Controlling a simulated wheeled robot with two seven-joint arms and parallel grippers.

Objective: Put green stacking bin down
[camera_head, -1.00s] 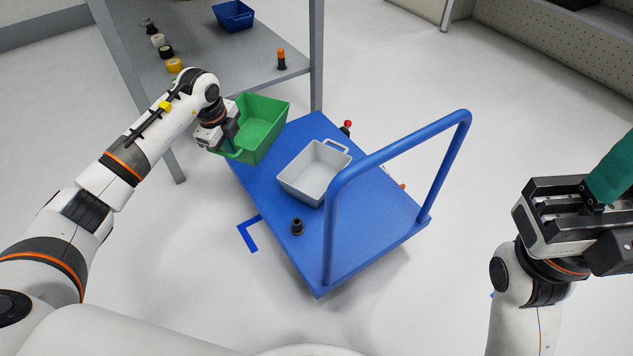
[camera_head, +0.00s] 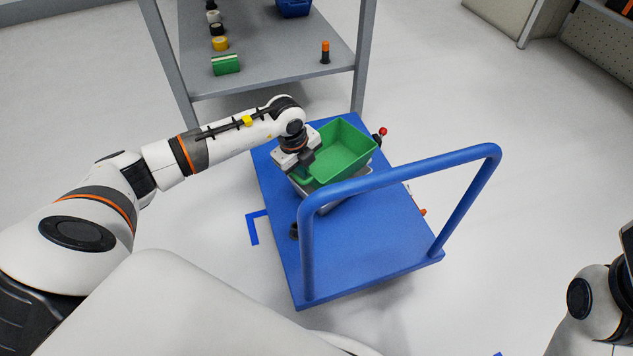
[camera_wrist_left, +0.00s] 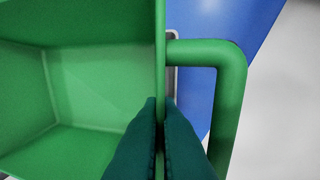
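The green stacking bin (camera_head: 348,150) is held over the blue cart (camera_head: 385,245), above the light grey bin (camera_head: 352,202), which it mostly hides. I cannot tell whether the two bins touch. My left gripper (camera_head: 304,172) is at the green bin's near left side. In the left wrist view, its dark green fingers (camera_wrist_left: 160,125) are shut on the rim wall of the green bin (camera_wrist_left: 85,85), beside its handle loop (camera_wrist_left: 232,90). At the right edge, only a dark sliver of my right gripper (camera_head: 628,245) shows; its fingers are out of frame.
The cart's blue handle (camera_head: 400,175) arches in front of the bins. A black part (camera_head: 295,231) stands on the deck's left edge. The grey shelf table (camera_head: 285,65) behind holds a blue bin (camera_head: 294,7), a green item (camera_head: 226,64) and an orange-topped part (camera_head: 325,52). The front deck is clear.

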